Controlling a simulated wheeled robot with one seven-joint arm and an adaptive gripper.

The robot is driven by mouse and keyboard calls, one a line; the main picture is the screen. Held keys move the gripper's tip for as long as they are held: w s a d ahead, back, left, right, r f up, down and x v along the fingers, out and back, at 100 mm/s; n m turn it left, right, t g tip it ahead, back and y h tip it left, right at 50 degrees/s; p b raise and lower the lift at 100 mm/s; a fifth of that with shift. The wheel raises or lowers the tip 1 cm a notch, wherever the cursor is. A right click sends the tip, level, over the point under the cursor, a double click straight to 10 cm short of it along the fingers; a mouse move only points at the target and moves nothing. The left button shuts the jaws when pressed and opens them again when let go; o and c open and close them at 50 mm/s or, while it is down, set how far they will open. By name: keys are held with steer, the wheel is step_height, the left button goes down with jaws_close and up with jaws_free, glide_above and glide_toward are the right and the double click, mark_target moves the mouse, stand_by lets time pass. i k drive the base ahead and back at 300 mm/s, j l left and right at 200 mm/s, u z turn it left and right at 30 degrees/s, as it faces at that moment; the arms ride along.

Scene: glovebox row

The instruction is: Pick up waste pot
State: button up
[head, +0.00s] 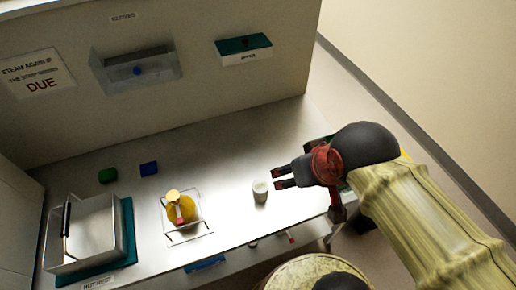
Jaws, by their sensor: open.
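A small white pot (260,191), likely the waste pot, stands upright on the steel bench (225,160) in the head view. It is round, with an open top. My gripper (276,179) comes in from the right, with its dark fingertips just to the right of the pot and pointing left at it. The fingers are apart with nothing between them. I cannot tell whether a fingertip touches the pot.
Left of the pot, a yellow item sits in a wire-framed clear holder (205,228). A clear bin (112,235) stands on a teal mat further left. The bench's right edge is near my gripper.

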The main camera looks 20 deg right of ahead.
mark_target(260, 187)
steer(key=k+j+z, duration=0.45)
steer(key=k+j, duration=0.35)
